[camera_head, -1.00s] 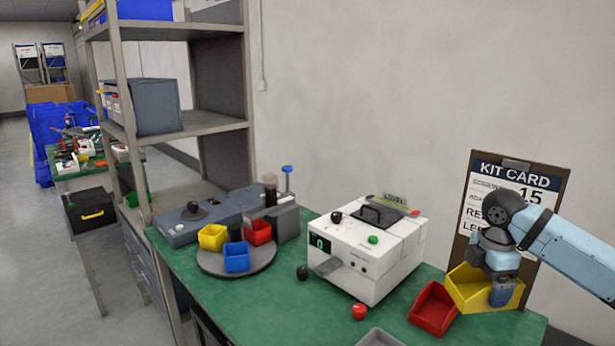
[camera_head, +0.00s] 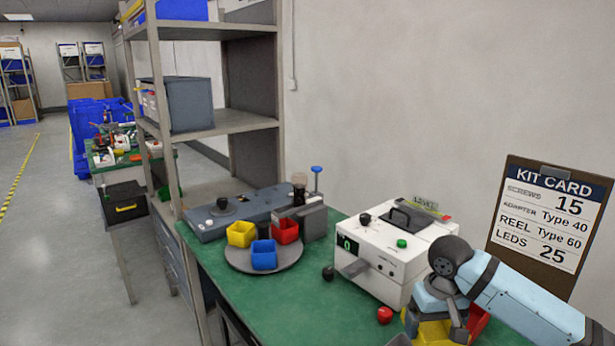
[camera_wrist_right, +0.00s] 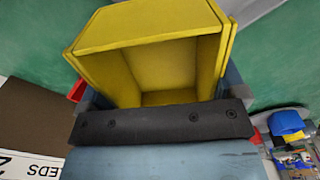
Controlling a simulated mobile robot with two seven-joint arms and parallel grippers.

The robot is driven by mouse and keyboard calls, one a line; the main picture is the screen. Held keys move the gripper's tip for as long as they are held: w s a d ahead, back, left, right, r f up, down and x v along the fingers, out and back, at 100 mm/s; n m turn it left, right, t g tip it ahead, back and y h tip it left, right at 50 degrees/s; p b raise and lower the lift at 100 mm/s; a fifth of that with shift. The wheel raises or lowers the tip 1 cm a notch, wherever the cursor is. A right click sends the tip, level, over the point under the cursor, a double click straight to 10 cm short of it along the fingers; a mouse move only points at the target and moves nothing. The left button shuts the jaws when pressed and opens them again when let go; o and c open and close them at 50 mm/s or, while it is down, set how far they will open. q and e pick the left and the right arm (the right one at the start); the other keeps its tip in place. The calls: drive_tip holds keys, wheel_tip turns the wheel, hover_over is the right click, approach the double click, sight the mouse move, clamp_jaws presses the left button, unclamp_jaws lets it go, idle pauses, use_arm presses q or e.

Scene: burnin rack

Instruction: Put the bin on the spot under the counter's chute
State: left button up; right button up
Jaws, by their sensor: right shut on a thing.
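The large yellow bin (camera_head: 434,334) is in my right gripper (camera_head: 446,316), low in front of the counter's right side and cut by the head view's bottom edge. In the right wrist view the empty yellow bin (camera_wrist_right: 155,65) tilts in front of the shut gripper (camera_wrist_right: 160,120), its near wall hidden by the jaws. The counter (camera_head: 385,250) is a white box with a green "0" display. My left gripper is not in view.
A red bin (camera_head: 480,318) sits partly behind my arm. A red knob (camera_head: 385,315) and a black knob (camera_head: 328,273) lie near the counter. A round tray (camera_head: 238,262) with small bins stands left. The kit card (camera_head: 550,215) stands at right.

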use_arm(q)
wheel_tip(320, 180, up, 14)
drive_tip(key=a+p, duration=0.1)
drive_tip(key=p, duration=1.5)
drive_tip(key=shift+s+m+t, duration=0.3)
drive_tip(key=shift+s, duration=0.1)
use_arm(e)
drive_tip(key=s+r, duration=1)
drive_tip(key=r, duration=0.2)
drive_tip(key=shift+s+a+r+m, duration=0.2)
drive_tip(key=shift+a+m, duration=0.15)
drive_tip(key=shift+m, duration=0.05)
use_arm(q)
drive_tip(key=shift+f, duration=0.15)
